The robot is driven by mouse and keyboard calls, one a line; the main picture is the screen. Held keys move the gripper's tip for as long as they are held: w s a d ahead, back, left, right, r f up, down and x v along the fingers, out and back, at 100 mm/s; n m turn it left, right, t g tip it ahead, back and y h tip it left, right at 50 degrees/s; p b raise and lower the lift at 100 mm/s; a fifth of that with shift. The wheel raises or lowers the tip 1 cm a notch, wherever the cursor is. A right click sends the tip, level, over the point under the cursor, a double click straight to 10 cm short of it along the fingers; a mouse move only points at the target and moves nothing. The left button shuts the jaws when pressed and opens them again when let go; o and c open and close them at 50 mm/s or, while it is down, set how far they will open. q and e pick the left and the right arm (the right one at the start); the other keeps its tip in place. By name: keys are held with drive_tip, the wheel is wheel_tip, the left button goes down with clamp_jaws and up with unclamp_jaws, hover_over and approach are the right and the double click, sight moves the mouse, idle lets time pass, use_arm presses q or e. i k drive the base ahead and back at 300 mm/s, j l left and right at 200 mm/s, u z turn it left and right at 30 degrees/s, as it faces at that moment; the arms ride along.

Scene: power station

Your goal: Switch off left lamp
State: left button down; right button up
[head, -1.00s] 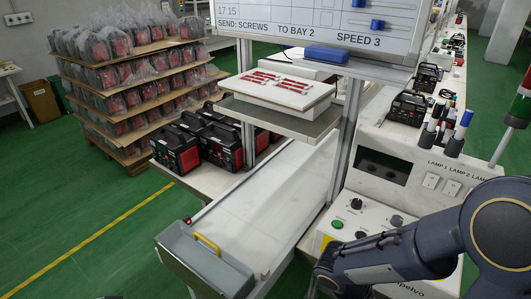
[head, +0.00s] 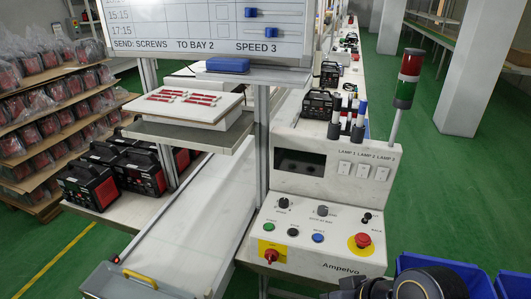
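The LAMP 1 switch (head: 344,168) is the leftmost, beside the LAMP 2 switch (head: 363,170) and the LAMP 3 switch (head: 382,174). They are too small to tell which way each is tipped. Part of my arm shows at the bottom right, below the console and clear of the switches. No gripper fingers show in the frame.
The lower console panel has knobs, a green button (head: 268,227), a blue button (head: 318,238) and a red emergency stop (head: 361,241). Pens (head: 347,120) and a red-green signal light (head: 408,80) stand above the switches. A blue bin (head: 405,265) is at lower right.

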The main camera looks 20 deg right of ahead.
sight(344, 168)
drive_tip(key=k+z, duration=0.2)
drive_tip(key=z, duration=1)
drive_tip(key=i+j+z, duration=0.1)
drive_tip(key=i+z, duration=0.25)
drive_tip(key=i, duration=0.2)
